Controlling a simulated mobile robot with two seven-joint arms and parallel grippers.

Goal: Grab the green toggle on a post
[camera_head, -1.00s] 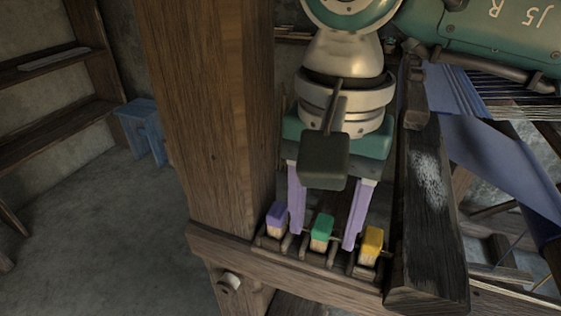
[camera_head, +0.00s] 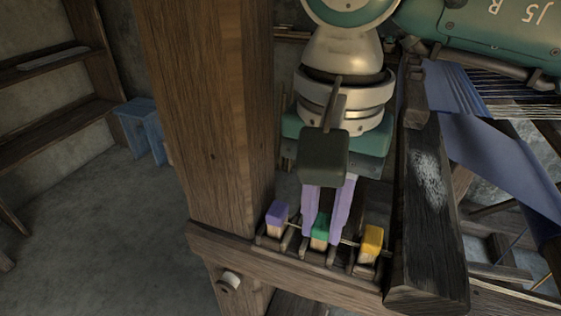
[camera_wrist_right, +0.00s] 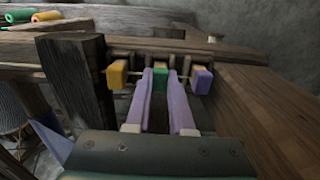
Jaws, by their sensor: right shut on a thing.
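The green toggle (camera_head: 320,229) sits between the purple toggle (camera_head: 277,213) and the yellow toggle (camera_head: 371,241) on the loom's crossbeam beside a thick post. My right gripper (camera_head: 325,240) comes down from above with its two lilac fingers shut on the green toggle, one on each side. In the right wrist view, the green toggle (camera_wrist_right: 160,78) shows between the fingertips, with the yellow toggle (camera_wrist_right: 117,74) to the left and the purple one (camera_wrist_right: 201,79) to the right. The fingers hide part of the green toggle in the head view. My left gripper is not in view.
A thick wooden post (camera_head: 205,120) stands just left of the toggles. A dark beam (camera_head: 428,200) stands close on the right, with blue cloth (camera_head: 500,165) beyond it. A blue stool (camera_head: 138,130) and shelves stand at the far left.

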